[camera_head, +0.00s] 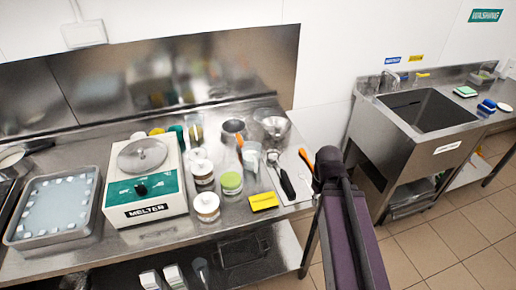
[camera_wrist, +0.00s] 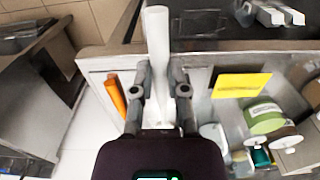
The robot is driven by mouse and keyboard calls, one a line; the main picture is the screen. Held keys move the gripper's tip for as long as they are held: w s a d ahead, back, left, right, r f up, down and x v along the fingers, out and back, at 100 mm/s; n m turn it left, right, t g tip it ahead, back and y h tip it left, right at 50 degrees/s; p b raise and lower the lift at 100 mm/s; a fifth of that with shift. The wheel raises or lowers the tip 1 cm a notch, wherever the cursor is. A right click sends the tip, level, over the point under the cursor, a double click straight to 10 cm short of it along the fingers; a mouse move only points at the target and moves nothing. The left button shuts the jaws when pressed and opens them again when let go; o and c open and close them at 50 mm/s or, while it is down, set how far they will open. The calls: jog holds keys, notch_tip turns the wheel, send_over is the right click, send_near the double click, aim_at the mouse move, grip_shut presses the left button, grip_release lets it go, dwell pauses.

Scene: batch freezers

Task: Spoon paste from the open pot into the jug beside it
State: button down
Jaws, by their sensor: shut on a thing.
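My gripper (camera_wrist: 160,82) is shut on a long pale, bar-like tool (camera_wrist: 158,40), which runs up between the fingers in the wrist view. I cannot tell whether its end is a spoon bowl. In the head view my gripper (camera_head: 328,162) is at the bench's right end, right of the jars, and the tool is not discernible. A pale clear-sided vessel (camera_head: 251,157), possibly the jug, stands behind the green-lidded jar (camera_head: 231,182); it seems to show in the wrist view (camera_wrist: 213,135). White-topped jars (camera_head: 202,174) stand to its left. Which pot is open is unclear.
A melter (camera_head: 143,182) and a tray of white pieces (camera_head: 56,207) stand to the left. A yellow sign (camera_head: 264,201), a black-handled tool (camera_head: 286,182) and an orange-handled tool (camera_head: 304,157) lie near the bench's right end. A sink (camera_head: 425,108) stands apart at right.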

notch_tip(320, 180, up, 10)
jog(key=p, duration=0.8)
jog(key=shift+f+p, duration=0.15)
jog(key=shift+p, duration=0.15)
jog(key=shift+d, duration=0.1)
